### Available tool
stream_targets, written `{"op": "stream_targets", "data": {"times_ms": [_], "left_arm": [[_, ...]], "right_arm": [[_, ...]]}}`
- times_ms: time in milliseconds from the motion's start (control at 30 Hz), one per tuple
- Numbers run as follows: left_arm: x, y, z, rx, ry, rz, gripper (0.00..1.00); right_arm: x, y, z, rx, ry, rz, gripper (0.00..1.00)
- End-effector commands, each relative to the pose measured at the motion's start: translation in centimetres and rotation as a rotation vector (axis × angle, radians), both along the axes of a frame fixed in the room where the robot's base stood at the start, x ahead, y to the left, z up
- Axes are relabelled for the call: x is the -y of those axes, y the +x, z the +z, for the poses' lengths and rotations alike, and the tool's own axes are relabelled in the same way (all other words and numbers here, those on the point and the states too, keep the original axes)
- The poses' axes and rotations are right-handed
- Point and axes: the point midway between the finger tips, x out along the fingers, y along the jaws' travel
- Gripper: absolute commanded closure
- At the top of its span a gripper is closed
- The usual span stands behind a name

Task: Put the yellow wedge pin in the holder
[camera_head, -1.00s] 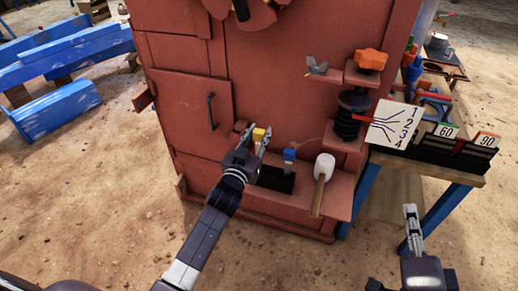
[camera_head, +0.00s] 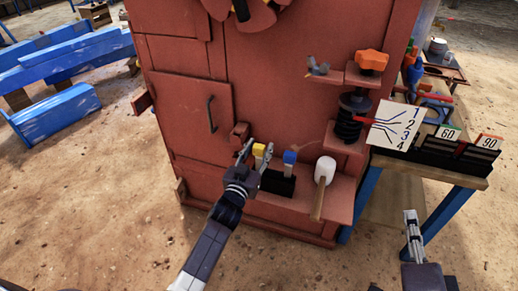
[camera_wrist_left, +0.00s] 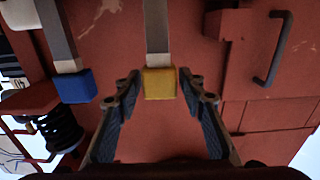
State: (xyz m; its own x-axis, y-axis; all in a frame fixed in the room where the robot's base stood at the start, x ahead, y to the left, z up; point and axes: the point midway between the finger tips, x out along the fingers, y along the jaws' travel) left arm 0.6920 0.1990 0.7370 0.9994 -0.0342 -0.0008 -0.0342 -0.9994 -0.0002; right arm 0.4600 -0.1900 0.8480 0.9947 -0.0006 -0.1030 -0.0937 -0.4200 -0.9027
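The yellow wedge pin (camera_head: 258,150) stands upright at the left end of the black holder (camera_head: 279,184), its lower end partly hidden by my gripper. In the left wrist view, the pin's yellow head (camera_wrist_left: 159,83) and grey shaft show between the fingers. My left gripper (camera_head: 256,153) is open around the yellow head, with a small gap on each side; it also shows in the left wrist view (camera_wrist_left: 159,88). A blue wedge pin (camera_head: 290,158) stands in the holder to the right. My right gripper (camera_head: 411,217) is empty, far from the holder; its fingers look close together.
A white-headed mallet (camera_head: 325,170) stands on the red ledge right of the holder. The red crusher wall with a handled door (camera_head: 190,115) rises behind. A numbered sign (camera_head: 395,126) and a blue-legged table (camera_head: 440,175) are at the right.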

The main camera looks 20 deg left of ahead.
Motion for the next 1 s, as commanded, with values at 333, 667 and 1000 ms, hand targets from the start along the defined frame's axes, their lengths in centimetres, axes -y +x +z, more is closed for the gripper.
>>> {"op": "stream_targets", "data": {"times_ms": [333, 667, 1000], "left_arm": [[0.0, 0.0, 0.2, 0.0, 0.0, 0.0, 0.56], [-0.2, -4.5, 0.2, -0.004, -0.001, 0.0, 0.56], [-0.3, -10.5, 0.3, -0.003, 0.0, 0.0, 0.56]], "right_arm": [[0.0, 0.0, 0.2, 0.0, 0.0, 0.0, 1.0], [0.0, 0.0, 0.8, 0.0, 0.0, 0.0, 1.0], [0.0, 0.0, 1.1, 0.0, 0.0, 0.0, 1.0]]}}
